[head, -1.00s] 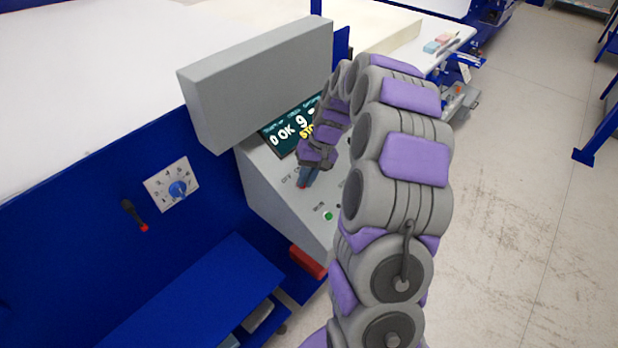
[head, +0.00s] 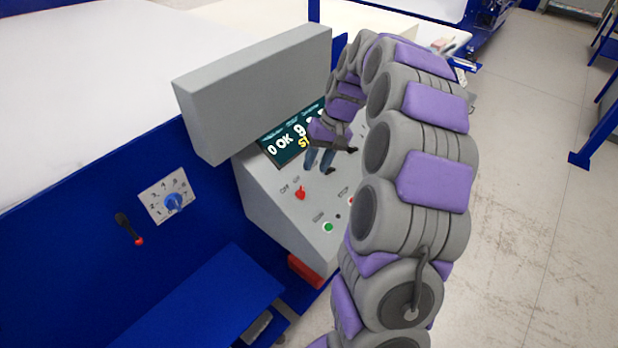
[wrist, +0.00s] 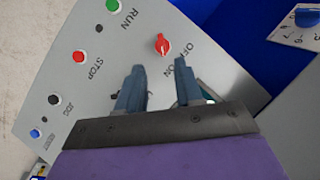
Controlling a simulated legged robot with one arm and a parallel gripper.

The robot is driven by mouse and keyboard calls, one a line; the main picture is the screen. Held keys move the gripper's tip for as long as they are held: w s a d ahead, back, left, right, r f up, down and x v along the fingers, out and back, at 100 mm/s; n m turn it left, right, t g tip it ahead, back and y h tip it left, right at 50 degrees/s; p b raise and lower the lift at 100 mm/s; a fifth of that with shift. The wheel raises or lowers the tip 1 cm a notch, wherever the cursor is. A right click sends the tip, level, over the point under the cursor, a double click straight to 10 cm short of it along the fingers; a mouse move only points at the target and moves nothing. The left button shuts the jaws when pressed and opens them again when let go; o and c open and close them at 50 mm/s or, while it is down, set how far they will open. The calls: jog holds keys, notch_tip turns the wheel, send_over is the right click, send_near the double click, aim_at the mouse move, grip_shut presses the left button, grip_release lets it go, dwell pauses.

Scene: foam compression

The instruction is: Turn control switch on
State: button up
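The control switch is a red rotary knob (head: 300,193) on the sloping grey panel, beside OFF and ON labels. It also shows in the wrist view (wrist: 162,45), just beyond my fingertips. I cannot tell for sure which label it points to. My gripper (head: 319,168) is above the panel, up and to the right of the knob in the head view. In the wrist view my gripper (wrist: 158,68) has its two blue-grey fingers apart, with nothing between them. The fingers do not touch the knob.
The panel also has a green RUN button (wrist: 113,6), a red STOP button (wrist: 79,57) and a blue button (wrist: 35,133). A display (head: 286,138) sits above the knob under a grey box (head: 255,90). A numbered dial (head: 172,202) is on the blue wall left.

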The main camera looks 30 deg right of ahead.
jog(key=v, duration=0.8)
jog(key=shift+r, duration=0.2)
jog(key=s+a+f+n+g+h+b, duration=0.1)
jog(key=s+a+f+b, duration=0.15)
jog(key=s+a, duration=0.5)
jog(key=s+a+f+n+g+h+b, duration=0.1)
jog(key=s+a+f+n+b, duration=0.3)
jog(key=a, duration=0.6)
jog(key=s+a+f+m+h+b, duration=0.1)
jog(key=s+f, duration=0.3)
jog(key=s, duration=0.6)
jog(key=s+a+f+h+b, duration=0.1)
jog(key=s+f, duration=0.4)
jog(key=s, duration=0.5)
jog(key=shift+s+a+m+b, duration=0.2)
jog(key=shift+a+m+b, duration=0.2)
jog(key=shift+a+b, duration=0.4)
jog(key=shift+d+f, duration=0.1)
jog(key=shift+f, duration=0.05)
